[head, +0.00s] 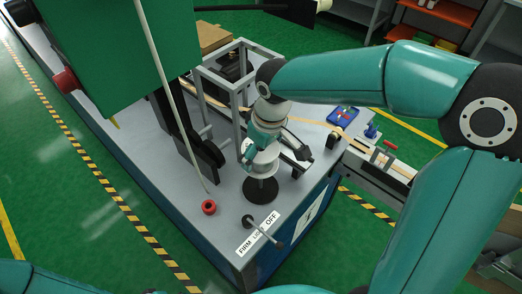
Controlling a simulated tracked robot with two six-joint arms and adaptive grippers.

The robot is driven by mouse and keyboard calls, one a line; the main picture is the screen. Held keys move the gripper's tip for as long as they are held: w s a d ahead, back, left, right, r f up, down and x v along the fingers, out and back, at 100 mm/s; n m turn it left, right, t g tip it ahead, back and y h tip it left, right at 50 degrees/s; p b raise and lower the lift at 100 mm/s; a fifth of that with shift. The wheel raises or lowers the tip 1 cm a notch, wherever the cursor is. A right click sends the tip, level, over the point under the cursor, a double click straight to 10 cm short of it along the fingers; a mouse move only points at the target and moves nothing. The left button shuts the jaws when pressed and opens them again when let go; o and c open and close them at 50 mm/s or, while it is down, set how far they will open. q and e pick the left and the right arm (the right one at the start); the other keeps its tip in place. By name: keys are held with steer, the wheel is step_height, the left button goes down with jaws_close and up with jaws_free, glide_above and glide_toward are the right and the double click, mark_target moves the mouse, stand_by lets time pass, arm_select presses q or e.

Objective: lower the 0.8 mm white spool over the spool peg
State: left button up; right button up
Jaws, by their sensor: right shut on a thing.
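My right gripper (258,148) points down and is shut on a white spool (264,167), gripping it from above. The spool is roughly level, directly over a round black base (260,193) on the grey bench top. A short stretch of post shows between spool and base; the rest of the spool peg is hidden by the spool. I cannot tell how far the spool is down around the peg. The 0.8 mm marking is not readable. My left gripper is out of view.
A red ring (208,207) lies left of the base. A grey frame (238,108) stands close behind the gripper. A blue tray (342,116) lies at the back right.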

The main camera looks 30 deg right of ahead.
steer(key=shift+f, duration=0.15)
steer(key=shift+f+b, duration=4.7)
steer(key=shift+f, duration=0.6)
steer(key=o, duration=1.2)
steer(key=r, duration=0.3)
steer(key=s+r, duration=0.1)
steer(key=r, duration=0.7)
steer(key=shift+s+d+r, duration=0.25)
steer(key=shift+d, duration=0.05)
steer(key=shift+r, duration=0.15)
steer(key=shift+s, duration=0.1)
